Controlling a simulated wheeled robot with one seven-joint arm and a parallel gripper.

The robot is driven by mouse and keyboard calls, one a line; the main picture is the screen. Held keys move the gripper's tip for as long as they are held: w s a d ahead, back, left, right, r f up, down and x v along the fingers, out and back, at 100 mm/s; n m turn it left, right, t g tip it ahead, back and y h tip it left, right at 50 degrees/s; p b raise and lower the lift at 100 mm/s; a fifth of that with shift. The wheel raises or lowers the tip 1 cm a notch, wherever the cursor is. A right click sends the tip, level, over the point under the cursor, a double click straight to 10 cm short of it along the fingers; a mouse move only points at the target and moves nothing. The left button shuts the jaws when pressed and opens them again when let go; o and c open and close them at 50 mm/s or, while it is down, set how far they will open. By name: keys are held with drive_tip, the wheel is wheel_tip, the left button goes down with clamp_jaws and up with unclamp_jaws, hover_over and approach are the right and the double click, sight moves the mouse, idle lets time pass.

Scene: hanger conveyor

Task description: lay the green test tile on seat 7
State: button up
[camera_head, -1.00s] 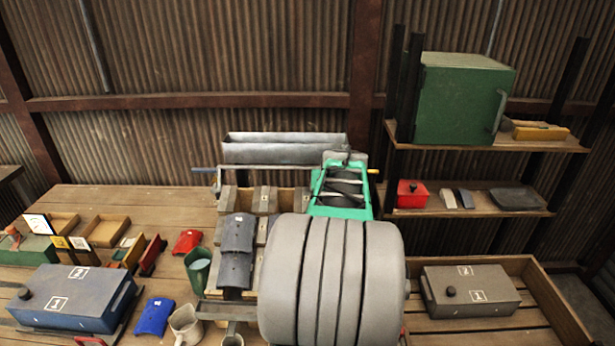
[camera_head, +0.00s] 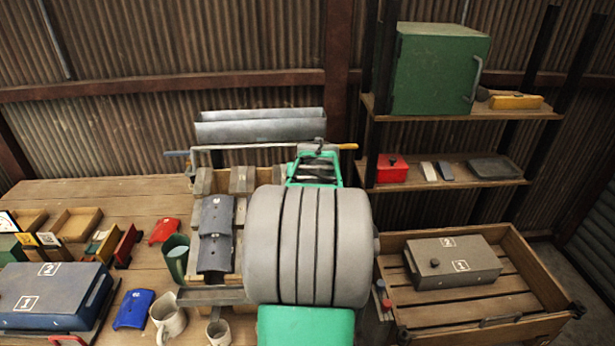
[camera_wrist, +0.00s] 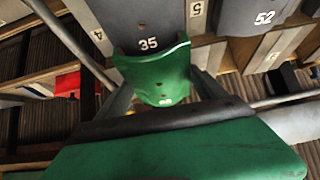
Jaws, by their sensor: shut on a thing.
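The green test tile (camera_wrist: 162,78) is curved and held in my gripper (camera_wrist: 162,88), between its two grey fingers. The tile is at the middle of the wrist view, its upper edge overlapping the lower end of a grey tile marked 35 (camera_wrist: 150,22); I cannot tell if they touch. Labels 4 (camera_wrist: 97,36) and 5 (camera_wrist: 195,8) show on the rack either side of that grey tile. No label 7 is legible. In the head view my arm hides the held tile and much of the slatted rack (camera_head: 241,180).
Grey tiles (camera_head: 215,220) lie on the rack's left part. A wooden crate (camera_head: 550,290) is at right, below shelves (camera_head: 465,113).

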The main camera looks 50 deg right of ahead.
drive_tip(key=shift+r, duration=0.1)
drive_tip(key=o, duration=1.6)
drive_tip(key=shift+c, duration=0.2)
drive_tip(key=b+v, duration=0.1)
drive_tip(key=v, duration=0.6)
drive_tip(key=shift+s+a+r+b, duration=0.2)
drive_tip(key=shift+s+r+b, duration=0.05)
drive_tip(key=shift+b, duration=0.1)
